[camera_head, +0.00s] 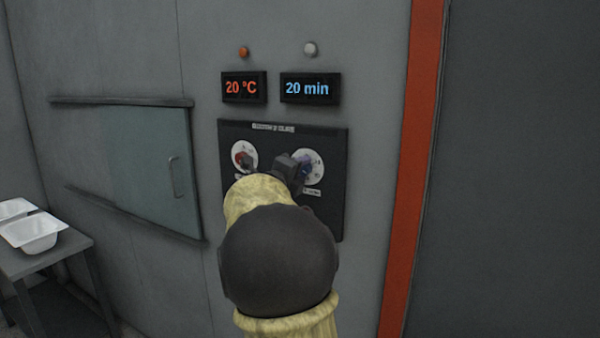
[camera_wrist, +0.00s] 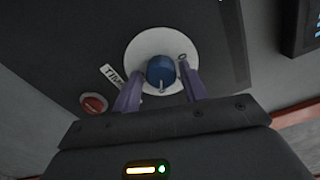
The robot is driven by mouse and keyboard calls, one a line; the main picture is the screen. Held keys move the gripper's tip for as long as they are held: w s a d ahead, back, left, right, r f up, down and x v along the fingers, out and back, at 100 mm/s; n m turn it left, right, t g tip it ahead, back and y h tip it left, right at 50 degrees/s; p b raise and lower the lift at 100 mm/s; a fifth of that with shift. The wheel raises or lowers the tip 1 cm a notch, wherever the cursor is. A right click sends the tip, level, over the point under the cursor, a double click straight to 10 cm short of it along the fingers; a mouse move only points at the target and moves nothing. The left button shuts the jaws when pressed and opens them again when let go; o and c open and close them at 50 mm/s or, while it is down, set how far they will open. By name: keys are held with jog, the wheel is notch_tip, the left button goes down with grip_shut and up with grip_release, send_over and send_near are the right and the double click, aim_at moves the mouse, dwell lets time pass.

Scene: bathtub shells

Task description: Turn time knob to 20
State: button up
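The blue time knob (camera_wrist: 161,70) sits on a round white dial (camera_wrist: 137,50) beside a "TIME" label in the wrist view. In the head view the time dial (camera_head: 314,168) is partly hidden by my gripper (camera_head: 297,168). The time display (camera_head: 307,88) reads "20 min" in blue. In the wrist view my gripper (camera_wrist: 160,82) has one finger on each side of the blue knob, with small gaps seeming to show between fingers and knob. Its fingers look parted.
The red temperature knob (camera_head: 243,157) is just left of my gripper on the dark panel (camera_head: 335,205). The temperature display (camera_head: 243,87) reads "20 °C". A sliding hatch (camera_head: 150,165) and a table (camera_head: 65,245) with white trays (camera_head: 33,231) are at the left.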

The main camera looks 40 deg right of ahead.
jog(key=shift+o, duration=0.6)
jog(key=b+v, duration=0.1)
jog(key=v, duration=1.6)
jog(key=shift+a, duration=0.2)
